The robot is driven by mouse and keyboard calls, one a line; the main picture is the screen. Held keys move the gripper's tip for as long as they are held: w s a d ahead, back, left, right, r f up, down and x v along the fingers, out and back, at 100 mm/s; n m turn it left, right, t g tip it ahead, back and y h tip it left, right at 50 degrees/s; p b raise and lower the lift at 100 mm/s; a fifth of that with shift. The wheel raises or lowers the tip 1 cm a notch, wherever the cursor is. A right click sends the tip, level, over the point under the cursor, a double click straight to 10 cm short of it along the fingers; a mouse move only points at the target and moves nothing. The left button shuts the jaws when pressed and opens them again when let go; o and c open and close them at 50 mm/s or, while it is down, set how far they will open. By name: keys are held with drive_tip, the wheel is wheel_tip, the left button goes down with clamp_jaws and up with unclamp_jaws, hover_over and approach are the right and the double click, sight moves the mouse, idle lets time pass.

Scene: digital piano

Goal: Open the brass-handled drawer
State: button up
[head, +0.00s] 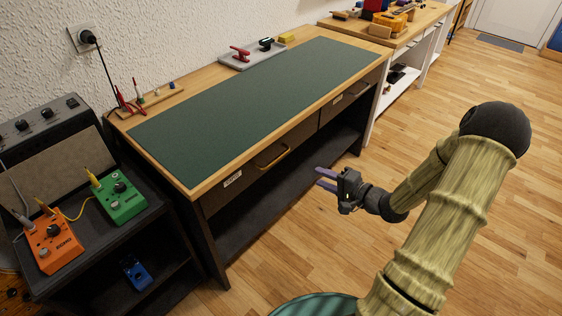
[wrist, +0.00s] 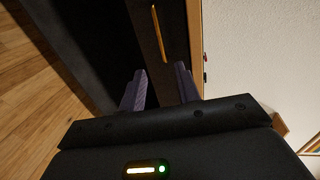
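The brass-handled drawer (head: 240,175) is the near dark drawer under the workbench top, left of a second drawer. It looks shut, with its front flush. Its brass bar handle (head: 273,156) runs along the front. In the wrist view the handle (wrist: 161,35) shows upright beyond the fingertips, on the dark drawer front. My gripper (head: 318,177) is to the right of the handle in the head view, out in front of the bench and apart from it. Its two purple-grey fingers are parted with nothing between them, as the wrist view also shows (wrist: 160,70).
The second drawer (head: 340,104) has a handle and label. A dark open shelf (head: 290,190) lies below the drawers. The green mat (head: 260,100) covers the benchtop. A dark stand (head: 120,240) with pedals is at left. Wooden floor (head: 480,210) is clear at right.

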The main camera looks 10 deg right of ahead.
drive_tip(key=b+x, duration=0.4)
drive_tip(key=x, duration=1.3)
drive_tip(key=shift+b, duration=0.4)
drive_tip(key=shift+w, duration=0.1)
clamp_jaws()
